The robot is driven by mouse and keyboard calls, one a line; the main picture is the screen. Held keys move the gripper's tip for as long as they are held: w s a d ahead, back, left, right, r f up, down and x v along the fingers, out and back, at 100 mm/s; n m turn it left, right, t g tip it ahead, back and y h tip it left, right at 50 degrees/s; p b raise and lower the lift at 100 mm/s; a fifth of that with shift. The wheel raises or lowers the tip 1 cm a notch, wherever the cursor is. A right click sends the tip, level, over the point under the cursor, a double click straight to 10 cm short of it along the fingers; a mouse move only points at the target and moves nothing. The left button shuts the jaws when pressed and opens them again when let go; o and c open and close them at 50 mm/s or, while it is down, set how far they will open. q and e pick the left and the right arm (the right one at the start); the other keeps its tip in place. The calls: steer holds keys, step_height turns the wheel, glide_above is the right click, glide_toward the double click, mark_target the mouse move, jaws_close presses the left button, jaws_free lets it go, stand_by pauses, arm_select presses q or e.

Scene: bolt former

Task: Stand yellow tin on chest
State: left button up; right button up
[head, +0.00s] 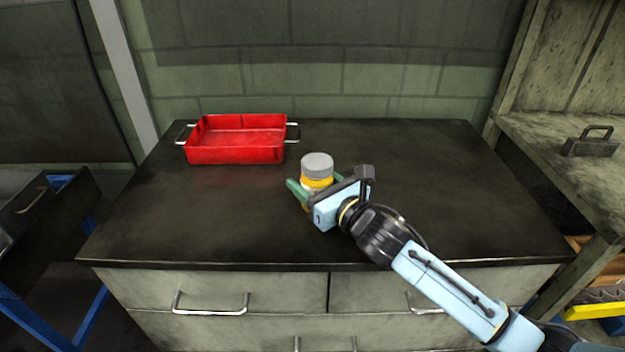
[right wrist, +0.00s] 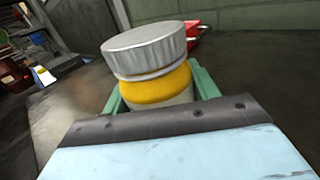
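The yellow tin (head: 317,170) has a grey lid and a yellow band. My left gripper is not in view.
A red tray (head: 236,154) with metal handles sits at the back left of the chest top. Drawers with handles (head: 210,305) are in the chest's front. A dark metal weight (head: 592,144) lies on a shelf at right. The chest top's left front and right side are clear.

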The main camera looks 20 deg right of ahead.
steer(key=o, duration=0.4)
steer(key=shift+c, duration=0.2)
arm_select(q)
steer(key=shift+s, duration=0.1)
arm_select(e)
steer(key=shift+r, duration=0.2)
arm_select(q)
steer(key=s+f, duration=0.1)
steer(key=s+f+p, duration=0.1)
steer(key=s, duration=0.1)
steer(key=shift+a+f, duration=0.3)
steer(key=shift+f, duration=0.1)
arm_select(e)
steer(key=v, duration=1.2)
steer(key=shift+f, duration=0.1)
